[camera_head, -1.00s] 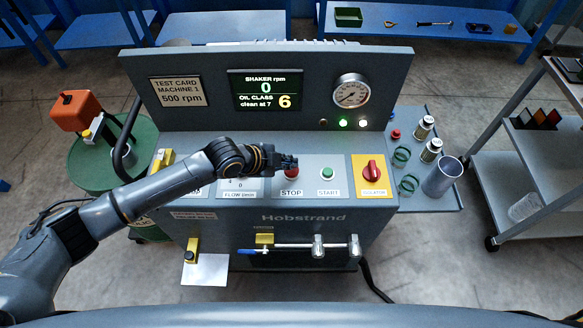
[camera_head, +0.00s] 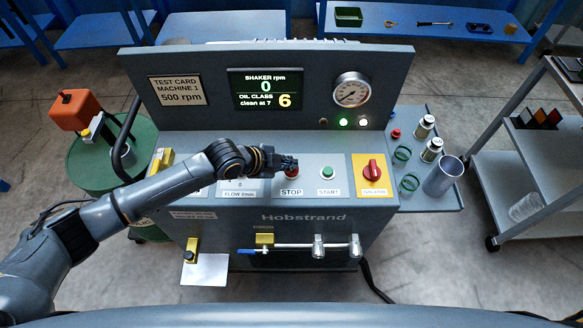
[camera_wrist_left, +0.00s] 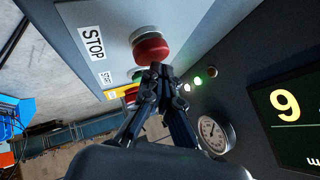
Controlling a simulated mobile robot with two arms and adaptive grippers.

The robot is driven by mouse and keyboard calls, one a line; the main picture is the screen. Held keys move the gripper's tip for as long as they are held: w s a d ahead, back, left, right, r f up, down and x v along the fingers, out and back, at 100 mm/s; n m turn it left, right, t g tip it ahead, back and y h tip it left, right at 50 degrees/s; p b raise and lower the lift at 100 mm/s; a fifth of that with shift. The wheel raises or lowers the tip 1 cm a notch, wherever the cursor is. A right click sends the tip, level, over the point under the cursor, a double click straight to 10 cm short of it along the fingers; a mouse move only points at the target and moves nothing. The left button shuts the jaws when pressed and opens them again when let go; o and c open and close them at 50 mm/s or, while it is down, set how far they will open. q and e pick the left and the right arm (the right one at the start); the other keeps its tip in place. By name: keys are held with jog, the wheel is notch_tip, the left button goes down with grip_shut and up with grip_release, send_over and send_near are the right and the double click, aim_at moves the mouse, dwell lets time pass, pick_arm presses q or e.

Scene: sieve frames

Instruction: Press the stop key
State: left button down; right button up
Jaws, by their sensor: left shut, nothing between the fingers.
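The red stop key (camera_head: 291,173) sits on the sloped panel above its STOP label (camera_head: 291,192). My left gripper (camera_head: 290,162) is at the key and hides part of it in the head view. In the left wrist view the red key (camera_wrist_left: 151,50) stands just beyond the closed fingertips (camera_wrist_left: 160,68). The fingers are shut with nothing between them. I cannot tell whether the tips touch the key. The display (camera_head: 265,89) reads shaker rpm 0 and oil class 6. My right gripper is not in view.
The green start key (camera_head: 328,172) and the red isolator knob (camera_head: 373,170) are to the right on the same panel. A pressure gauge (camera_head: 351,90) is on the upright panel behind. A side shelf (camera_head: 430,198) holds metal cups and green rings.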

pick_arm(q)
jog(key=shift+f+b, duration=0.3)
jog(key=shift+f, duration=0.25)
dwell(0.6)
dwell(0.4)
jog(key=shift+r+p, duration=0.8)
jog(key=shift+r, duration=0.15)
notch_tip(320, 180, up, 5)
jog(key=p, duration=0.4)
jog(key=shift+r, duration=0.1)
dwell(0.4)
